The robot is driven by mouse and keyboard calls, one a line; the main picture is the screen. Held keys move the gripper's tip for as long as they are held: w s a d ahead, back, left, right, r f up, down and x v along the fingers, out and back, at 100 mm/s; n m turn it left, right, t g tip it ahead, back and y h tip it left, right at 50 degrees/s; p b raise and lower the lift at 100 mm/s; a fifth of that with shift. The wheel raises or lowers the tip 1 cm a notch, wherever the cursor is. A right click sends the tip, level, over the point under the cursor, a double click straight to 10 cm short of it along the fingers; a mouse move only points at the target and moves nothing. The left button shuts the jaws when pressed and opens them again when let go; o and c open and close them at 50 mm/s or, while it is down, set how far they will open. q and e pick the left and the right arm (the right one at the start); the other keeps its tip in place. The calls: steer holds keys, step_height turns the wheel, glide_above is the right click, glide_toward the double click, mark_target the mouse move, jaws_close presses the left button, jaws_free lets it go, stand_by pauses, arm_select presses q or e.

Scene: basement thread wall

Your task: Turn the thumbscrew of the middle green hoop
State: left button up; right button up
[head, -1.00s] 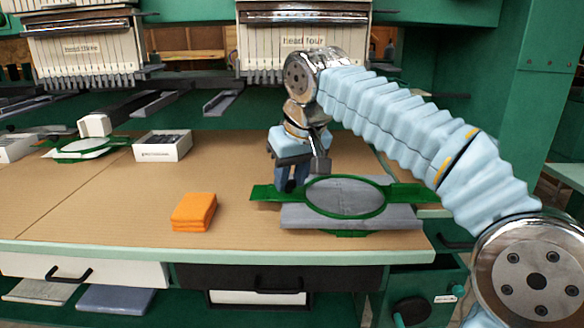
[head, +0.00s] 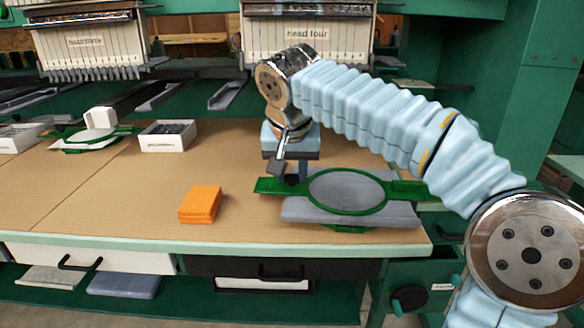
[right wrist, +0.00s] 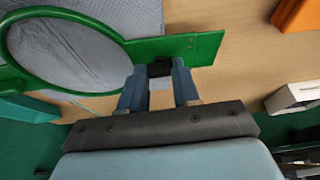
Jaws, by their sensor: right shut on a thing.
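A green hoop (head: 384,193) with grey cloth lies flat near the right front of the table, its flat green arms reaching left and right. My right gripper (head: 300,172) points down at the hoop's left arm. In the right wrist view its two blue fingers (right wrist: 160,80) are shut on a small dark thumbscrew (right wrist: 160,68) at the edge of the green hoop (right wrist: 125,47). The fingers hide part of the thumbscrew. In the head view the thumbscrew is hidden by the gripper. My left gripper is not in view.
An orange cloth stack (head: 200,204) lies left of the hoop. A white open box (head: 168,136) and another green hoop (head: 70,147) with a white block sit farther left. Machine heads (head: 305,40) stand behind.

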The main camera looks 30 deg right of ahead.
stand_by(0.3)
steer(key=o, duration=1.1)
steer(key=shift+c, duration=0.2)
steer(key=p+v, duration=0.3)
steer(key=v, duration=1)
steer(key=shift+r, duration=0.35)
steer(key=shift+s, duration=0.2)
